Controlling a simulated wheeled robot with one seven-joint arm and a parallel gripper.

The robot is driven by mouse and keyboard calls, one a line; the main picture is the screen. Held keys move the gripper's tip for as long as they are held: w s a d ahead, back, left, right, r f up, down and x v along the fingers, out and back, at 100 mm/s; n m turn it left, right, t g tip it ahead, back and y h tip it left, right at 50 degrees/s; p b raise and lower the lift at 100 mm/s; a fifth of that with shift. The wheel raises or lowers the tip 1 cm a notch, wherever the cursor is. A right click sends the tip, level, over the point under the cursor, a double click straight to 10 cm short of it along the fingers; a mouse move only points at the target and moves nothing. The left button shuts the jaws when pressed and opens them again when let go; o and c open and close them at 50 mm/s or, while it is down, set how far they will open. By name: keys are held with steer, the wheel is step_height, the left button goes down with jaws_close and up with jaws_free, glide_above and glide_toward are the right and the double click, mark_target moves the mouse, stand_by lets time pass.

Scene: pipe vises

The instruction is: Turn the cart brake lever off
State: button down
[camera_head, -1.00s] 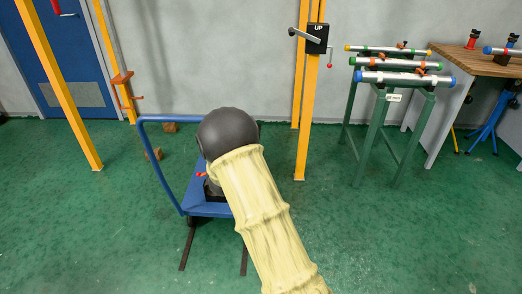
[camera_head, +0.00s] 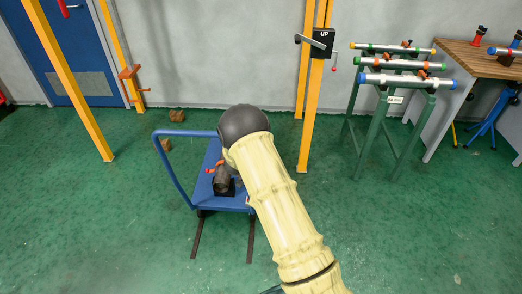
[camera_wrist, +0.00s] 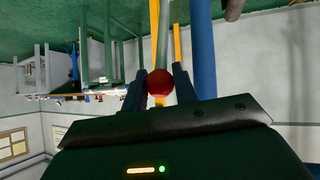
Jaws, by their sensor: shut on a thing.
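The blue cart (camera_head: 206,178) stands on the green floor left of the picture's middle in the head view. My arm covers its right side. In the wrist view, a round red knob (camera_wrist: 160,82) sits between the two dark fingers of my gripper (camera_wrist: 159,88), which is shut on it. In the head view my gripper is hidden behind my own arm.
A grey fitting with an orange-red part (camera_head: 214,167) sits on the cart. A yellow post with an UP lever box (camera_head: 323,42) stands behind, right of the cart. A green rack (camera_head: 381,125) holds several pipes at right.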

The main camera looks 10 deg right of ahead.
steer(key=shift+w+r+p, duration=0.25)
steer(key=shift+w+p, duration=0.1)
steer(key=shift+p, duration=0.65)
steer(key=shift+g+y, duration=0.3)
steer(key=shift+w+d+f, duration=0.1)
steer(key=shift+f, duration=0.05)
steer(key=c, duration=1.1)
jaws_free()
